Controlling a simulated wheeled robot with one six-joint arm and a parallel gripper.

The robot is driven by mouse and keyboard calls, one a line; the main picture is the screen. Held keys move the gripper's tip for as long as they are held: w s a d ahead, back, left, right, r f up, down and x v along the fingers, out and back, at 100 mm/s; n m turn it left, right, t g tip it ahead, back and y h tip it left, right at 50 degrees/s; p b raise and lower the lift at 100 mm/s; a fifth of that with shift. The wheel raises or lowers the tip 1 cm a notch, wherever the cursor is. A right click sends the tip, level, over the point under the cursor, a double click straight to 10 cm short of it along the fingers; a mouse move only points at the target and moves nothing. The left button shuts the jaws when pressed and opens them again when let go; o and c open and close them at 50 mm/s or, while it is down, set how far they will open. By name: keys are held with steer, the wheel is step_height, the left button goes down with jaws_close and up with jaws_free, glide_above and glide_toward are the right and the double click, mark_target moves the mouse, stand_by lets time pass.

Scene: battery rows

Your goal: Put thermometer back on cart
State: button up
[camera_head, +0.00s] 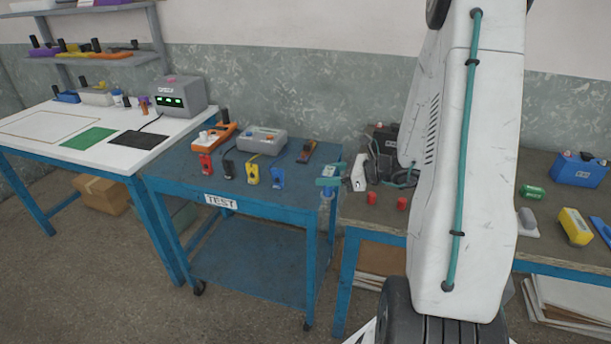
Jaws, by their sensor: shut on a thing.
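I cannot tell whether the thermometer touches the cart top.
Red, black, yellow and blue small items stand along the cart's front. Behind them are a grey device (262,139), an orange tool (213,137) and a dark handheld meter (307,151). A workbench (540,165) with red cylinders adjoins at right.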

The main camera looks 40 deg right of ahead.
steer(key=shift+w+a+f, duration=0.1)
steer(key=shift+w+f, duration=0.65)
steer(key=shift+w, duration=0.8)
steer(key=shift+w+a+f, duration=0.1)
steer(key=shift+w+f, duration=0.6)
steer(key=shift+w, duration=0.9)
steer(key=shift+w+f, duration=0.75)
steer(key=shift+w, duration=0.8)
steer(key=shift+f, duration=0.15)
steer(key=o, duration=1.2)
